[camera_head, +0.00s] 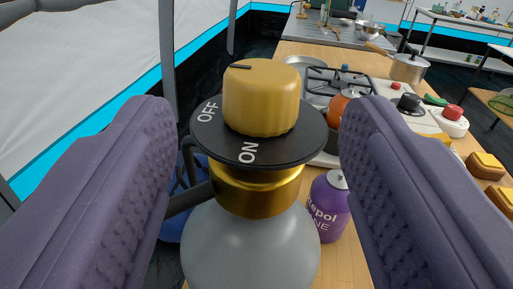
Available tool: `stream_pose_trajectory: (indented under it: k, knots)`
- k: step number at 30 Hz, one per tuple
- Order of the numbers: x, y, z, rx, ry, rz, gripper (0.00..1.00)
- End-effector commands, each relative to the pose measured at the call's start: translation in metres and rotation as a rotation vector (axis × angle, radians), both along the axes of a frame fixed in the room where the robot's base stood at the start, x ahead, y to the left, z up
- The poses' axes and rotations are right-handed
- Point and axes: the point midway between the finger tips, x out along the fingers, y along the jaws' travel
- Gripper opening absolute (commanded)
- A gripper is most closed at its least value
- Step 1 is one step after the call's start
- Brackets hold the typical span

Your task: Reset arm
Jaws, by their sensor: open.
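My gripper (254,150) is open, with its two purple padded fingers at the left and right of the picture. Between the fingers stands a grey gas bottle (250,248) with a gold neck and a black disc (205,140) marked OFF and ON. A gold knob (260,98) sits on top of the disc, with a dark mark on its upper left, near the OFF side. Neither finger visibly touches the knob, and nothing is held. The rest of my arm is not in view.
A purple canister (330,207) stands on the wooden counter just right of the bottle. Behind are a gas stove (340,82), an orange kettle (345,110), a steel pot (408,68) and a red-topped white jar (452,120). The tent wall (90,75) is at the left.

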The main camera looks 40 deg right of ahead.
Motion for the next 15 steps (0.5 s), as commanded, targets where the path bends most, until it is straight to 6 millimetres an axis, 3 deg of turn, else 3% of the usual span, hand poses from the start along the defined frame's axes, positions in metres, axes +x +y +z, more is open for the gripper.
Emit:
stream_pose_trajectory:
  k: [15]
  knots:
    - [0.0034,0.001,0.0065,0.01,-0.011,0.012,0.63]
